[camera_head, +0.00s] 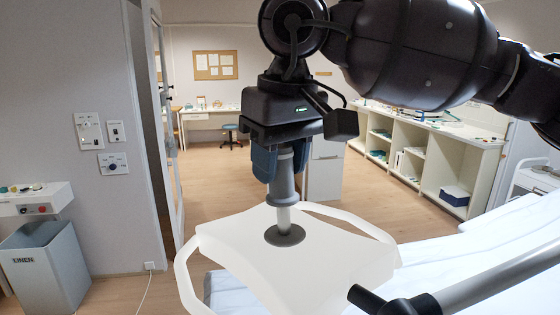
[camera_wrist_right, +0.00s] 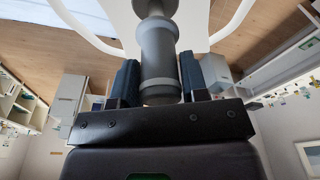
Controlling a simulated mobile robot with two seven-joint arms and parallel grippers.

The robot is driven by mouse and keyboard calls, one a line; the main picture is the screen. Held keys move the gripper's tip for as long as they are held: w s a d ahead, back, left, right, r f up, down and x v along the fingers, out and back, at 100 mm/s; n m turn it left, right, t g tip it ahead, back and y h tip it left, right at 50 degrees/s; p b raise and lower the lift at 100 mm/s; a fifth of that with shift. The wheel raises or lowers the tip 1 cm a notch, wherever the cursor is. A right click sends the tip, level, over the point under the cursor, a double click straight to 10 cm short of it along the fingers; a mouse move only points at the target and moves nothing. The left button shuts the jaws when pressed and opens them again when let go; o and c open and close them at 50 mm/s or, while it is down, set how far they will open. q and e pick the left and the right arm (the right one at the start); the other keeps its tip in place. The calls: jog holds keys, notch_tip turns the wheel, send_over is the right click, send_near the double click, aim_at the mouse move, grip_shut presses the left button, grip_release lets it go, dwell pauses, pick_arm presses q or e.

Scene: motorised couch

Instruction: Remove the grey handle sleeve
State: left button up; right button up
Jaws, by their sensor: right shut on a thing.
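The grey handle sleeve (camera_head: 286,182) is a ribbed tube with a wider collar at its lower end. It is upright, in line with a pale post (camera_head: 284,218) that rises from a dark round base (camera_head: 285,235) on a white panel. My right gripper (camera_head: 280,165) points down from above, shut on the sleeve with a blue finger on either side. In the right wrist view, the sleeve (camera_wrist_right: 158,50) stands between the two dark blue fingers (camera_wrist_right: 158,80). How far the post reaches inside the sleeve is hidden. My left gripper is not in view.
The white panel (camera_head: 235,238) has curved rails at its sides. A grey bar with black fittings (camera_head: 440,298) crosses the lower right, in front of a white-covered couch (camera_head: 510,245). A linen bin (camera_head: 45,265) stands at left and open shelves (camera_head: 430,160) at right.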

jog(key=shift+w+a+r+p, duration=0.1)
jog(key=shift+r+p, duration=0.55)
jog(key=shift+r, duration=0.95)
jog(key=shift+r, duration=3.55)
